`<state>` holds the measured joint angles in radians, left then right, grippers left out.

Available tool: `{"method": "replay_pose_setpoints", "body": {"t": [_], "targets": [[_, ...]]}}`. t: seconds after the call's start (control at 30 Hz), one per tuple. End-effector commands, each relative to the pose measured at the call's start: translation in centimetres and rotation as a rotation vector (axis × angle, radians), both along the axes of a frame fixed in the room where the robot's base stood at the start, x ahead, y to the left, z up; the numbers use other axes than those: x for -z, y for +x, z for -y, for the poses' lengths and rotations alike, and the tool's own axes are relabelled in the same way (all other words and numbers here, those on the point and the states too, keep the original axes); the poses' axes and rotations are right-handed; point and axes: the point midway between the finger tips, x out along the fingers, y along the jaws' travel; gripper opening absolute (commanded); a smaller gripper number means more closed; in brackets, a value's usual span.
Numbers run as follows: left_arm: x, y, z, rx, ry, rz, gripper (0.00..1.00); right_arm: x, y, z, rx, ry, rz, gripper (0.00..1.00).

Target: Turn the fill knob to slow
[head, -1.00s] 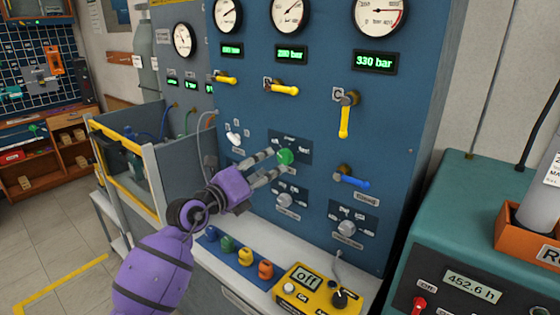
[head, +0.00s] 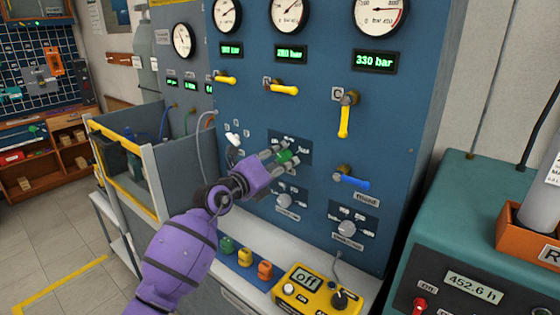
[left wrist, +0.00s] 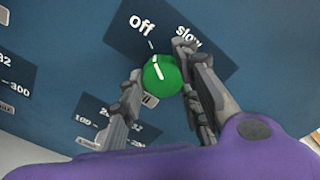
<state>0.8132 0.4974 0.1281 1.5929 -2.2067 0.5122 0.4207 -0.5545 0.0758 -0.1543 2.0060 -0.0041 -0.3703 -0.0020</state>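The fill knob is a round green knob (head: 284,157) with a white mark, on a dark label plate in the middle of the blue panel. In the left wrist view the knob (left wrist: 161,75) sits below the words "off" and "slow", and its white mark points up towards the "off" side. My left gripper (head: 288,154) is at the panel with its fingers on either side of the knob. In the left wrist view its fingers (left wrist: 160,68) look open around the knob, with no clear grip. My right gripper is not in view.
Yellow lever (head: 344,122) and blue lever (head: 352,182) stick out right of the knob. Two grey knobs (head: 284,201) (head: 347,228) sit below it. A yellow box (head: 303,290) reading "off" and coloured pieces (head: 265,270) stand on the ledge below.

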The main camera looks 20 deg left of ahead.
Motion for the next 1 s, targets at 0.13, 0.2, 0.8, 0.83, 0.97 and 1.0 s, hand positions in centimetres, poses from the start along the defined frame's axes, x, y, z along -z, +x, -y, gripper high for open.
{"method": "replay_pose_setpoints", "body": {"t": [0.13, 0.2, 0.8, 0.83, 0.97, 1.0], "targets": [[0.1, 0.0, -0.2, -0.003, 0.001, -0.001, 0.05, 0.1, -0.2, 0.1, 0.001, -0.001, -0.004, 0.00], [0.1, 0.0, -0.2, -0.003, 0.004, -0.001, 0.05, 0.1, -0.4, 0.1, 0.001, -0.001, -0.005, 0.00], [-0.3, 0.0, -0.5, -0.006, 0.311, 0.110, 0.05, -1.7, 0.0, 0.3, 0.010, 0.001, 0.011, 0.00], [-0.3, 0.0, -0.5, -0.006, 0.338, 0.120, 0.05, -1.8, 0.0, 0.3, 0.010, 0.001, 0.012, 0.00], [-0.4, 0.0, -0.5, -0.006, 0.454, 0.162, 0.05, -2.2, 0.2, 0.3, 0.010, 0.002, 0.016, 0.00], [-0.4, 0.1, -0.5, -0.006, 0.491, 0.175, 0.05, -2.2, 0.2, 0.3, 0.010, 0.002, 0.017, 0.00]]}}
